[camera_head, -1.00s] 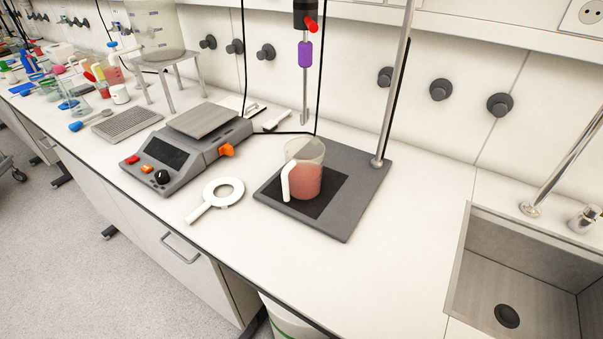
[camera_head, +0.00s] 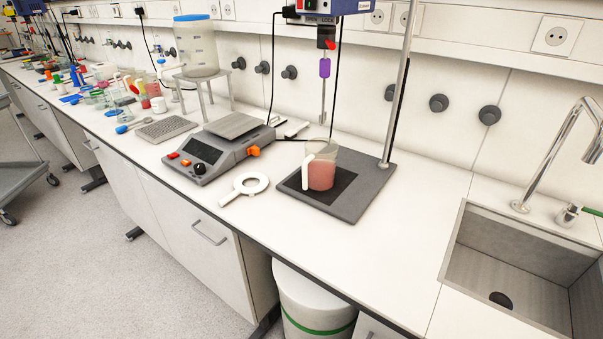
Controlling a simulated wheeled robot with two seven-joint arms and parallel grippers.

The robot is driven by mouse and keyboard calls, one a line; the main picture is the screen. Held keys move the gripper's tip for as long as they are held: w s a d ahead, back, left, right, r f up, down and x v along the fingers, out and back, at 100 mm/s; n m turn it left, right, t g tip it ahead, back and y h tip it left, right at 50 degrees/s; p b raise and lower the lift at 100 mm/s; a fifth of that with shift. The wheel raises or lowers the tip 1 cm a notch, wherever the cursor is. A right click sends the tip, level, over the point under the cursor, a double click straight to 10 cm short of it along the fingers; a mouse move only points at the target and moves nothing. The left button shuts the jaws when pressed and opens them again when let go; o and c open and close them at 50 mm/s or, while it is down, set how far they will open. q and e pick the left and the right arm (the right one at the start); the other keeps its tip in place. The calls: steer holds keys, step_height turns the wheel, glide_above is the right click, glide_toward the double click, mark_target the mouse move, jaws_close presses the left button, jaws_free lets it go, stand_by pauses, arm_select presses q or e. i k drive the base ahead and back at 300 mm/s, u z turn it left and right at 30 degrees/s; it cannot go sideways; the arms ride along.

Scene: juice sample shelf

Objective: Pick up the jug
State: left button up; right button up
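The jug (camera_head: 321,174) is a clear beaker-like vessel with a white handle on its left side and pinkish-red liquid in its lower part. It stands upright on the dark base plate (camera_head: 354,206) of a stirrer stand. The stirrer's thin shaft with a purple sleeve (camera_head: 324,68) hangs above and slightly behind the jug; I cannot tell whether its tip is over the opening. Neither of my grippers shows in the head view.
A stand pole (camera_head: 402,85) rises behind the plate. A sink (camera_head: 515,262) is at the right. The bench between plate and sink is clear.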

mark_target(319, 164)
steer(key=u, duration=0.5)
steer(key=k, duration=0.85)
steer(key=z, duration=0.7)
steer(key=i, duration=0.5)
steer(key=z, duration=0.05)
